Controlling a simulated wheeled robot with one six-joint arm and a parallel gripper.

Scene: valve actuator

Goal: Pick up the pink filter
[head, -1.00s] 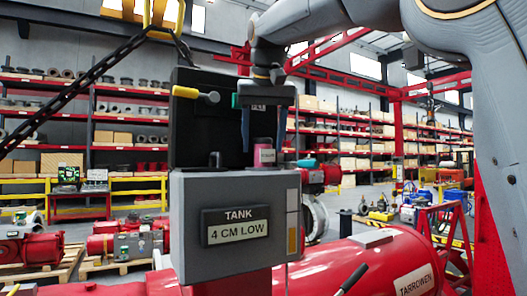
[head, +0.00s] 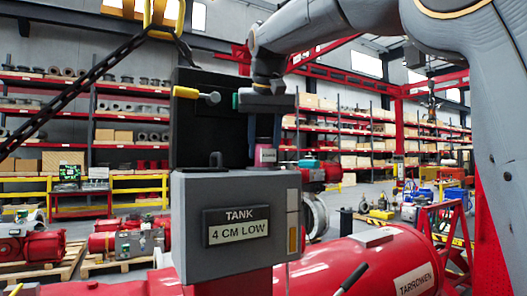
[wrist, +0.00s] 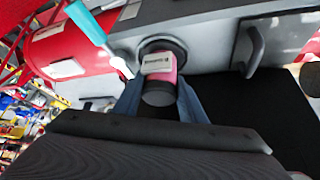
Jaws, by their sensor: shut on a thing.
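The pink filter (head: 265,154) stands on top of the grey tank box (head: 238,215), near its right side. In the wrist view the filter (wrist: 163,68) shows a pale label, a pink body and a dark cylindrical end, and it sits at a round dark port in the grey surface. My gripper (head: 265,140) points down over the filter from above. In the wrist view its blue fingers (wrist: 160,100) lie on both sides of the filter, shut on it. The filter's far end is at the port; I cannot tell whether it is still seated.
A black panel (head: 208,125) with a yellow-handled part (head: 196,94) rises behind the box, left of my gripper. A dark handle (wrist: 252,50) stands beside the filter. A teal-handled tool (wrist: 95,32) lies left in the wrist view. A red tank (head: 370,265) extends right.

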